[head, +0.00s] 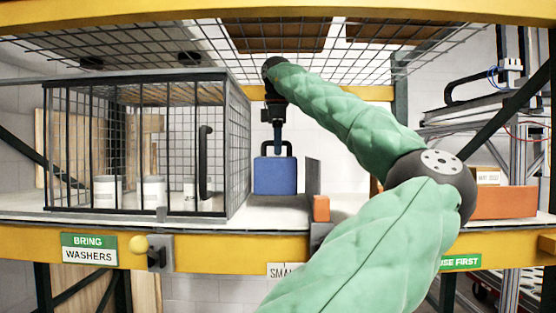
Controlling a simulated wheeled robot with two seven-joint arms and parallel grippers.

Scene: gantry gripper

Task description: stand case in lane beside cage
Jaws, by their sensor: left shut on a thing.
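The blue case (275,176) is upright in the lane (277,212) between the cage (237,150) and a thin grey divider (313,175). My left gripper (277,143) is above the case, shut on its dark handle. The case is close to the cage's right side, with a narrow gap to the divider. Its bottom is at or just above the shelf floor; I cannot tell whether it touches. The cage is black wire mesh with its door shut and a black handle on the front. My right gripper is not in view.
White tubs (153,190) stand inside the cage. An orange block (321,208) is at the divider's front end. A wire mesh shelf (330,55) hangs overhead. An orange bin (500,202) stands at the right. A yellow beam (210,248) runs along the shelf's front.

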